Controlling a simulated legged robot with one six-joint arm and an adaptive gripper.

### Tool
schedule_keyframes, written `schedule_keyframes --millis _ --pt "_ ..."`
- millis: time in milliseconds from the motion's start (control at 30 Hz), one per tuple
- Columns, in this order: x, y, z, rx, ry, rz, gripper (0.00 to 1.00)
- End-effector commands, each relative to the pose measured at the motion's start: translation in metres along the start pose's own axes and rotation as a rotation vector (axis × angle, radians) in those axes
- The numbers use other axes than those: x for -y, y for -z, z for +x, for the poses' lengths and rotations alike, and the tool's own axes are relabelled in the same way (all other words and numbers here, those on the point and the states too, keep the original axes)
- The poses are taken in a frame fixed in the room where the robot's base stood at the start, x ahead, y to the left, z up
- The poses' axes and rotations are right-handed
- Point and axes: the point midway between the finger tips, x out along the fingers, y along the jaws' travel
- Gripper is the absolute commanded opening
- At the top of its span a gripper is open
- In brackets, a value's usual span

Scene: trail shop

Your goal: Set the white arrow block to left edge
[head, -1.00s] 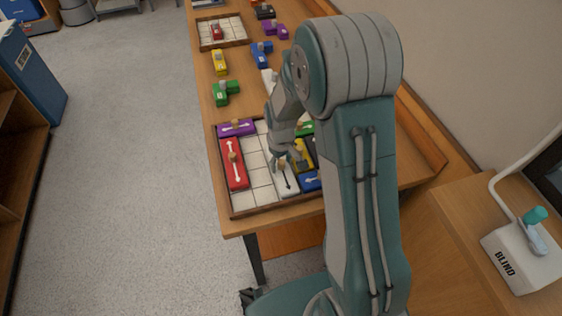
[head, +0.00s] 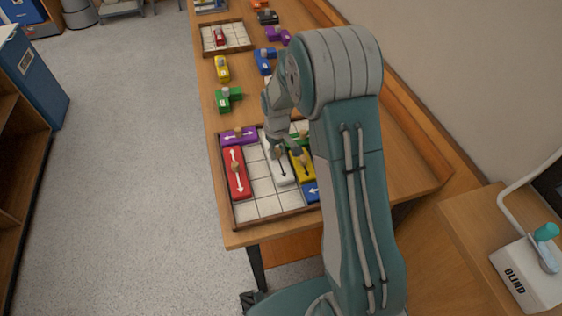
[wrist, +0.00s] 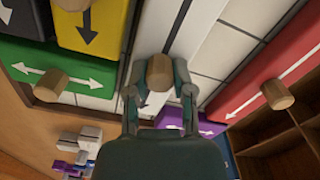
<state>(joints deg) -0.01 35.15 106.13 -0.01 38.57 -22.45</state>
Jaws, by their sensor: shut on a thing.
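The white arrow block (head: 284,172) lies lengthwise in the gridded tray (head: 232,208), with empty cells between it and the red block (head: 238,180) to its left. The yellow block (head: 303,168) is close on its right. My gripper (head: 277,153) is over its far part. In the wrist view my gripper (wrist: 160,92) is shut on the wooden peg (wrist: 160,72) of the white block (wrist: 194,42). The block appears to rest in the tray. My arm hides part of the tray's right side.
A purple block (head: 239,137) fills the tray's far left corner. A green block (head: 299,128) and a blue block (head: 312,190) lie at the right. The near left cells are empty. Loose blocks and a smaller tray (head: 227,38) stand farther along the table.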

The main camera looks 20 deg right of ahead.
Motion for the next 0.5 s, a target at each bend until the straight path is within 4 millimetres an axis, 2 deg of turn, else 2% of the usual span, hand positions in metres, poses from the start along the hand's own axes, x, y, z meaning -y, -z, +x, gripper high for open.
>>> schedule_keyframes --millis 233,500 --pt "-0.015 0.037 0.003 0.005 0.002 0.0 0.0" --pt "-0.021 0.051 0.003 0.006 0.003 0.0 0.0"
